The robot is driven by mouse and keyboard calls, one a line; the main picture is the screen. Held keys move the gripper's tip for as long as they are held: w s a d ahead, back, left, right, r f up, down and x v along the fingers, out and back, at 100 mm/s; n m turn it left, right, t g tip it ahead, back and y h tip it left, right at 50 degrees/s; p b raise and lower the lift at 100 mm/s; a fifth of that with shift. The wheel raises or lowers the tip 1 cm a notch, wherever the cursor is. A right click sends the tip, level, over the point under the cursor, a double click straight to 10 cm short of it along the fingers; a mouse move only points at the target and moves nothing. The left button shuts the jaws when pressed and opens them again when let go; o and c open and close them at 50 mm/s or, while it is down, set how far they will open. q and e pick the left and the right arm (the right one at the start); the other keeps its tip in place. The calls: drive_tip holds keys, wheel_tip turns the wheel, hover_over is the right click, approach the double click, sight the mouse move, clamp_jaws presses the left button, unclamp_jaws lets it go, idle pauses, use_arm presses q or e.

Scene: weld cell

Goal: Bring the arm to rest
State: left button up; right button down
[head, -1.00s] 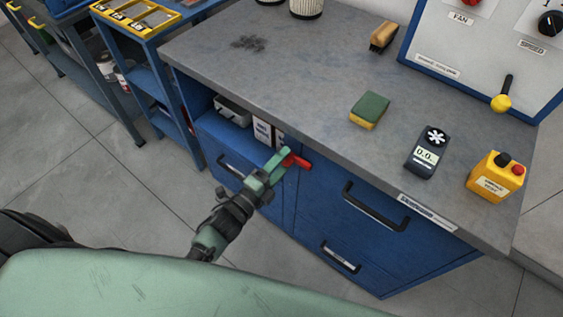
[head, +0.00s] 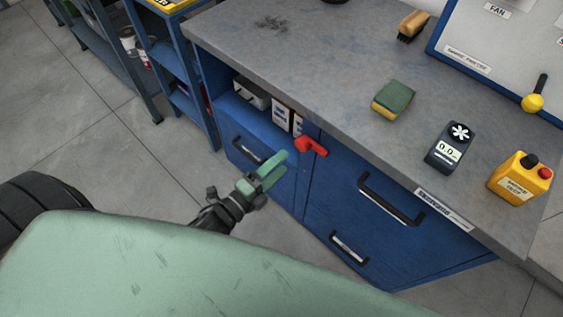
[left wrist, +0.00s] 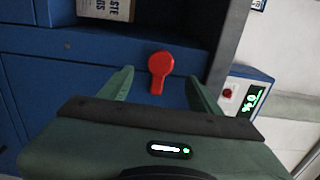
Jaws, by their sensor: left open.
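My left gripper (head: 272,170) is open and empty in front of the blue cabinet (head: 335,195). Its green fingers also show in the left wrist view (left wrist: 160,88). A red handle (head: 311,146) sticks out at the cabinet's front, just below the bench top. In the left wrist view the red handle (left wrist: 160,70) lies beyond and between the open fingertips, and there is a gap between it and the gripper in the head view. My right gripper is not in view.
The grey bench top (head: 330,75) holds a green and yellow sponge (head: 393,98), a dark meter (head: 447,147), a yellow box (head: 519,177) and a brush (head: 412,26). Black drawer handles (head: 390,198) jut from the cabinet. Grey floor (head: 90,130) is clear at the left.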

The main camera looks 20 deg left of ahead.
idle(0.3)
use_arm(q)
drive_tip(key=s+a+f+n+g+y, duration=0.1)
drive_tip(key=s+f+n+g+y, duration=0.2)
drive_tip(key=f, duration=0.7)
drive_tip(key=s+a+f+n+g, duration=0.2)
drive_tip(key=s+f+n, duration=0.3)
drive_tip(key=f, duration=0.4)
drive_tip(key=s+a+f+n+g+y, duration=0.1)
drive_tip(key=s+f+n+g+y, duration=0.2)
drive_tip(key=f, duration=0.7)
drive_tip(key=s+a+f+n+g, duration=0.1)
drive_tip(key=s+f+n+g, duration=0.3)
drive_tip(key=s, duration=0.8)
drive_tip(key=s+a+f+n+g, duration=0.1)
drive_tip(key=s+f+n+g, duration=0.3)
drive_tip(key=s+f, duration=0.5)
drive_tip(key=s, duration=0.3)
drive_tip(key=shift+s+n, duration=0.2)
drive_tip(key=shift+n, duration=0.1)
